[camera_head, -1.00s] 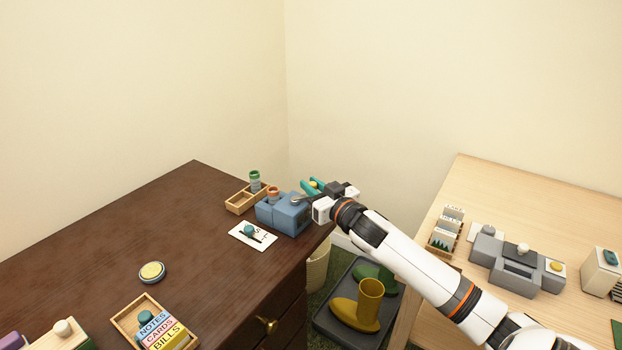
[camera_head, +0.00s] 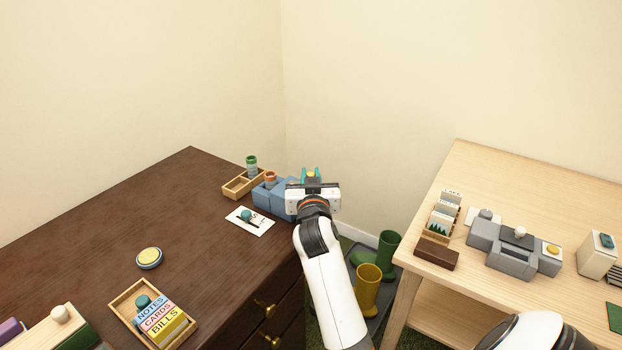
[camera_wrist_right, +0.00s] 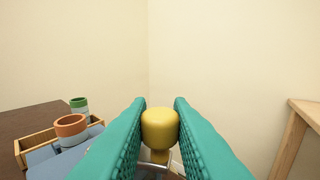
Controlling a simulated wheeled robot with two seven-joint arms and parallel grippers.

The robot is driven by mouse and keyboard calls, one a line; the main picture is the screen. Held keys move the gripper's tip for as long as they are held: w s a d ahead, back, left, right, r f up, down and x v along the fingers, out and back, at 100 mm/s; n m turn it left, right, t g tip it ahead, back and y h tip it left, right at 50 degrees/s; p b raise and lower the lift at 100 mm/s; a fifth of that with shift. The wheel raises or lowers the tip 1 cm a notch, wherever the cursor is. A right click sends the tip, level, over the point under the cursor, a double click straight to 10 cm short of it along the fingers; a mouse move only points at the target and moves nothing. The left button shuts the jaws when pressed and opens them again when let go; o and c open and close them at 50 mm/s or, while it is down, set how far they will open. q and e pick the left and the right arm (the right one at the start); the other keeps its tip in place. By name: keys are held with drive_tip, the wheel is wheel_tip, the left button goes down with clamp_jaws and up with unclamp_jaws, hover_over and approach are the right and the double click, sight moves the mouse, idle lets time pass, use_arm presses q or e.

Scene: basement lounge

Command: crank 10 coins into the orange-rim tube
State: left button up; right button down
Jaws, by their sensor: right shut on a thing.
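The blue coin machine (camera_head: 268,197) stands at the far right corner of the dark desk. The orange-rim tube (camera_head: 270,178) stands upright at the machine; it also shows in the right wrist view (camera_wrist_right: 71,128). My right gripper (camera_head: 311,172) is beside the machine's right side. Its teal fingers are closed around the yellow crank knob (camera_wrist_right: 159,127). Part of the crank and the machine's right side are hidden behind my gripper. Coins inside the tube cannot be seen. My left gripper is not in view.
A wooden rack (camera_head: 238,188) holds a green-rim tube (camera_head: 251,165) behind the machine. A white card (camera_head: 249,222) lies in front. A light wood table (camera_head: 475,160) with a grey machine (camera_head: 505,251) stands right. Boots (camera_head: 368,288) are on the floor between.

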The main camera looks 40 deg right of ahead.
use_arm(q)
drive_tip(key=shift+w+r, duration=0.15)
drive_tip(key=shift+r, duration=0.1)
use_arm(e)
drive_tip(key=shift+r, duration=0.1)
drive_tip(key=c, duration=1.3)
unclamp_jaws()
drive_tip(key=shift+c, duration=0.2)
